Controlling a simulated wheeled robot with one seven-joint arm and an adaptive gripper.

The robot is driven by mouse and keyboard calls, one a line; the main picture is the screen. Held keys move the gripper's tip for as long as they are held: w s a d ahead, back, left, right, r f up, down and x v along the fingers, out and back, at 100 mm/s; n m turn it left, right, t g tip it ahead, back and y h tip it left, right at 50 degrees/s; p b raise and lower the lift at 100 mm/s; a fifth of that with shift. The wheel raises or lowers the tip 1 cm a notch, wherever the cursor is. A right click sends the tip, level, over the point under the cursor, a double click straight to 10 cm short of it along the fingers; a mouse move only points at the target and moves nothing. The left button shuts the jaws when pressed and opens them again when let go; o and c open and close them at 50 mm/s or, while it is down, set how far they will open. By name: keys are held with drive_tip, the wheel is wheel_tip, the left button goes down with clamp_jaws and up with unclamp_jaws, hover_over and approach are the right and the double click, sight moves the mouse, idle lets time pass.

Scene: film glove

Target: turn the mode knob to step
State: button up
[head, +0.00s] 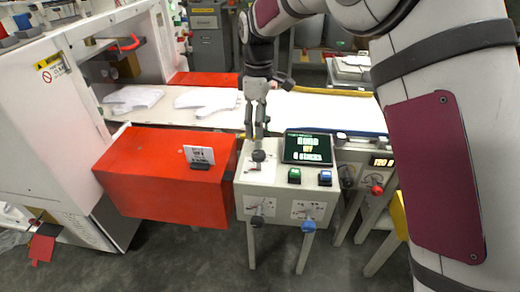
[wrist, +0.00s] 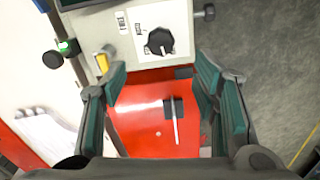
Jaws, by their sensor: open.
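A dark knob (head: 258,156) sits on the top face of the grey control box (head: 270,184). In the wrist view the knob (wrist: 160,41) is black with a light pointer mark, on a pale panel beside small labels too small to read. Two more knobs, a grey one (head: 257,221) and a blue one (head: 308,226), are on the box's front face. I cannot read which is the mode knob. My gripper (head: 255,134) points down just above the top knob in the head view. Its fingers (wrist: 158,100) are apart with nothing held; the knob lies beyond them.
A screen (head: 308,148), a green button (head: 294,176) and a blue button (head: 325,178) are right of the knob. A red cover (head: 160,180) with a standing card (head: 199,155) is left. White gloves (head: 205,99) lie on the belt behind.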

sight(258, 153)
wheel_tip(258, 153, down, 10)
drive_tip(key=shift+f+b, duration=0.15)
drive_tip(key=shift+b, duration=0.15)
drive_tip(key=c, duration=1.2)
